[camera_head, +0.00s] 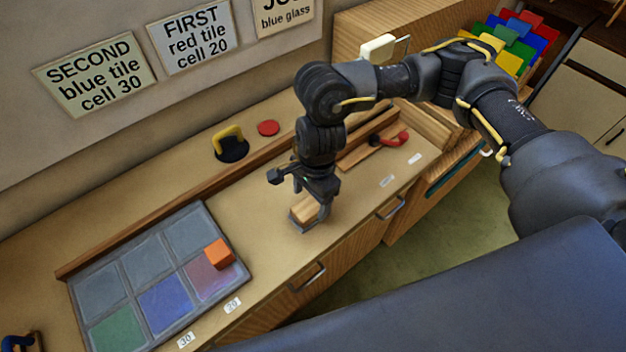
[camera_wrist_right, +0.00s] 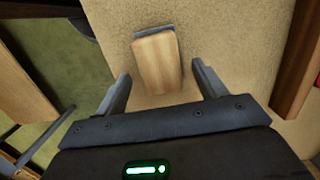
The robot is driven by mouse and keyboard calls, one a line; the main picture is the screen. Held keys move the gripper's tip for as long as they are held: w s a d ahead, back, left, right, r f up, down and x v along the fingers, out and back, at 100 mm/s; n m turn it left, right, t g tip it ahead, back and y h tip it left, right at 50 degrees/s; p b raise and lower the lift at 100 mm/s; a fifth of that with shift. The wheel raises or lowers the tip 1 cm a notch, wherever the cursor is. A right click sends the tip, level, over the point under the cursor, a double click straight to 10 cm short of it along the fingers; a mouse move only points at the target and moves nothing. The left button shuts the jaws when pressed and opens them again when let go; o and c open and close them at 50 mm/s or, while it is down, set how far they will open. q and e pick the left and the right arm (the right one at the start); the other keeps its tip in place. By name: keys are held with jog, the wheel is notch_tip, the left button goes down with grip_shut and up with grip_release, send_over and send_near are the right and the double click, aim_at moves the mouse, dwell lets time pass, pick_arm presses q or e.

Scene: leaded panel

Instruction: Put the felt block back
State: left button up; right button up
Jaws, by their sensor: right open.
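The felt block (camera_head: 303,213), a pale wooden block with a grey felt layer under it, sits on the bench right of the leaded panel, near the front edge. It also shows in the right wrist view (camera_wrist_right: 156,62), with the grey layer at its far end. My right gripper (camera_wrist_right: 163,88) is open, pointing down over the block. In the wrist view its fingers stand on either side of the block's near end, with gaps on both sides; contact is not visible. In the head view the gripper (camera_head: 307,203) partly hides the block. My left gripper is not in view.
The panel (camera_head: 130,262) holds green, blue and red tiles, with an orange cube (camera_head: 218,253) on it. A yellow-handled tool (camera_head: 230,140), a red disc (camera_head: 268,128) and a red-handled tool (camera_head: 391,139) lie behind. A wooden rail (camera_head: 165,225) runs behind the panel.

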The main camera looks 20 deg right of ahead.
aim_at(314, 202)
notch_tip(314, 202, up, 9)
jog(key=d+b, duration=0.1)
jog(key=b, duration=0.1)
jog(key=shift+w, duration=0.15)
dwell(0.5)
